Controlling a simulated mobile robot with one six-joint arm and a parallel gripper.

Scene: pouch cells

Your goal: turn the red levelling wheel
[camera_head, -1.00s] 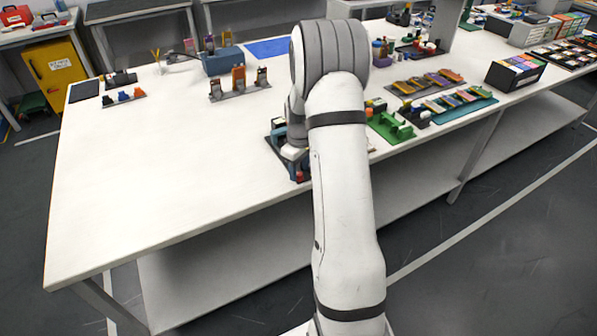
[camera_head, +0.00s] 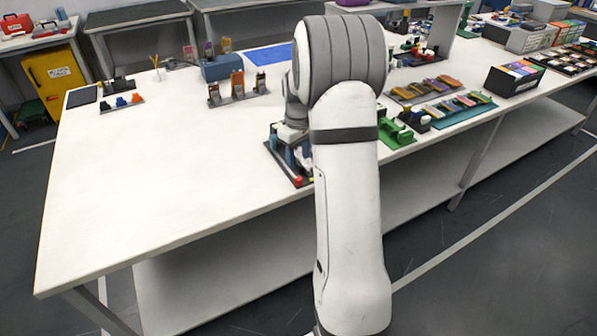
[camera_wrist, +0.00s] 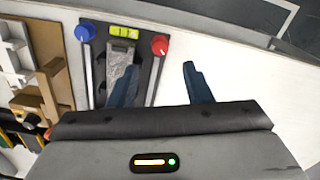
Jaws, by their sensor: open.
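The red levelling wheel (camera_wrist: 160,45) shows in the wrist view at the right front corner of a dark fixture plate (camera_wrist: 145,62). In the head view the red wheel (camera_head: 297,182) is a small spot at the fixture's front edge, with my arm close beside it. My gripper (camera_wrist: 158,75) is open and empty in the wrist view. Its dark blue fingers are apart, one over the fixture and one over the bare white table. The wheel lies between and beyond the fingertips, and nothing shows touching it. A blue wheel (camera_wrist: 85,32) sits at the fixture's other corner.
A yellow-green level (camera_wrist: 124,32) and a grey block lie between the wheels. A brown stand (camera_wrist: 48,90) is left of the fixture in the wrist view. A green holder (camera_head: 396,134) stands right of my arm. The white table (camera_head: 160,190) is clear on the left.

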